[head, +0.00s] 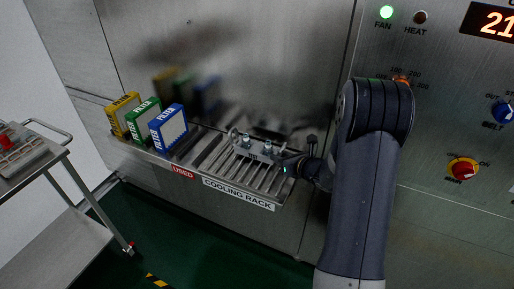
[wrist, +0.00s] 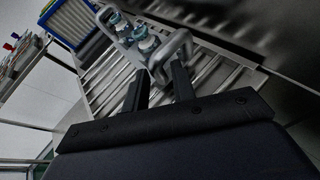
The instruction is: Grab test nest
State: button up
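The test nest, a grey metal block with round fittings on top and a looped handle at each end, sits on the slatted cooling rack (head: 225,168). In the head view the nest (head: 252,151) is just left of my gripper (head: 287,163). In the wrist view the nest (wrist: 128,36) is just beyond the fingertips. My gripper (wrist: 160,78) is open, with a clear gap between its two fingers. The nest's near handle (wrist: 184,45) is at the fingertips, partly between them. I cannot tell whether a finger touches it.
Yellow, green and blue filter boxes (head: 168,128) stand on the used shelf left of the rack. A steel wall rises behind, with a control panel (head: 450,110) at right. A trolley (head: 60,158) stands at far left above the green floor.

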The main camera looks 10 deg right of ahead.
jog(key=shift+c, duration=0.3)
grip_shut()
